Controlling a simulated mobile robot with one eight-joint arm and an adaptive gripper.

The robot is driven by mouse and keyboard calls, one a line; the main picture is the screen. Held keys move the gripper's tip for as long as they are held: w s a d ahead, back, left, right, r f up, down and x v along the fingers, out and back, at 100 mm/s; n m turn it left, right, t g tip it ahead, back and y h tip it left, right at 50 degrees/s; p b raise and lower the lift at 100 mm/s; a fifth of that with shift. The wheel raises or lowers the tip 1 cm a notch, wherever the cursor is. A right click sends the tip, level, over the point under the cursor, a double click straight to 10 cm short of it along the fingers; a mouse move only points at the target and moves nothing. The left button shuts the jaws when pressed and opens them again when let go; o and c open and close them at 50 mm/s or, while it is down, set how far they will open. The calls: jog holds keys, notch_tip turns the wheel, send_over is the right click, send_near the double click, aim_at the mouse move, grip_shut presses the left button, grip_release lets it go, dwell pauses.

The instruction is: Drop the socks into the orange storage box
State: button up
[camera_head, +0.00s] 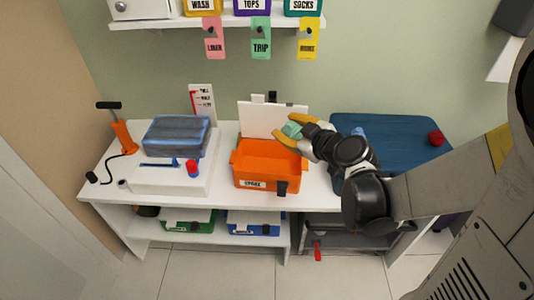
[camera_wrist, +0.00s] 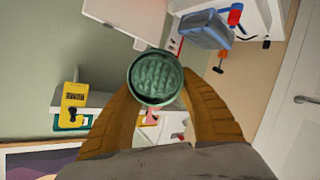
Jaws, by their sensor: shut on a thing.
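The orange storage box (camera_head: 262,178) stands open on the white bench, with a white lid-like panel (camera_head: 262,118) upright behind it and a small printed label on its front. My gripper (camera_head: 297,128) is above the box's back right corner, its yellow fingers shut on a rolled green bundle, the socks (camera_head: 291,130). In the wrist view the socks (camera_wrist: 156,78) show as a round, ribbed green end between the two fingertips (camera_wrist: 158,98). The inside of the box that shows in the head view looks empty.
A blue surface (camera_head: 385,140) with a red knob (camera_head: 436,138) is at the right. Green (camera_head: 188,222) and blue (camera_head: 254,222) bins sit below. Tags hang above.

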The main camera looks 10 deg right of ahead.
jog(key=w+f+b, duration=1)
jog(key=w+f, duration=0.7)
jog(key=w, duration=0.4)
notch_tip(320, 180, down, 6)
jog(key=b, duration=0.4)
jog(key=shift+d+f, duration=0.25)
jog(key=shift+w, duration=0.1)
jog(key=o, duration=1.1)
jog(key=shift+o, duration=0.2)
jog(key=v, duration=1.2)
